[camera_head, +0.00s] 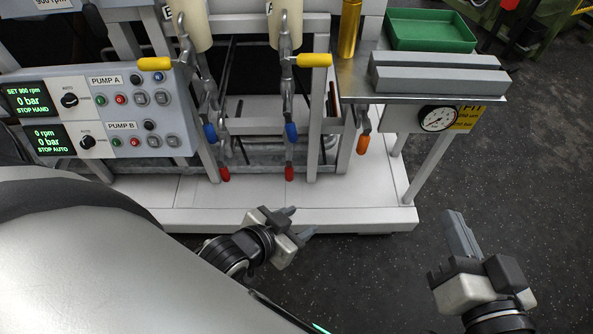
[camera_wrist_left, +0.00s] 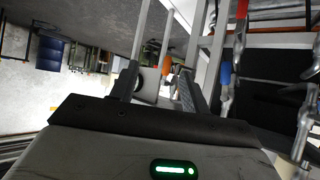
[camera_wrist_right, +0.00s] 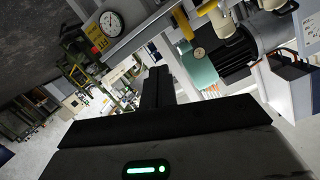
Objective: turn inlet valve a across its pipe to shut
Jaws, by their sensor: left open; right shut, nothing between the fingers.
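Two yellow lever handles, left (camera_head: 155,63) and right (camera_head: 314,60), lie crosswise to their upright pipes. Below them hang two blue handles (camera_head: 210,132) (camera_head: 291,132) and two red handles (camera_head: 224,174) (camera_head: 289,173), pointing down along the pipes. I cannot read which one is inlet valve a. An orange handle (camera_head: 363,144) hangs further right. My left gripper (camera_head: 302,222) is open and empty, in front of the skid's front edge, touching no handle. In the left wrist view a blue handle (camera_wrist_left: 225,73) and a red handle (camera_wrist_left: 241,10) show right of its fingers. My right gripper (camera_head: 452,217) is shut and empty, right of the skid.
A control panel (camera_head: 110,142) with pump A and B displays stands at the left. A metal shelf (camera_head: 360,88) carries a green tray (camera_head: 431,30) and grey blocks (camera_head: 440,80), with a gauge (camera_head: 438,118) below. The dark floor (camera_head: 540,170) at the right is clear.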

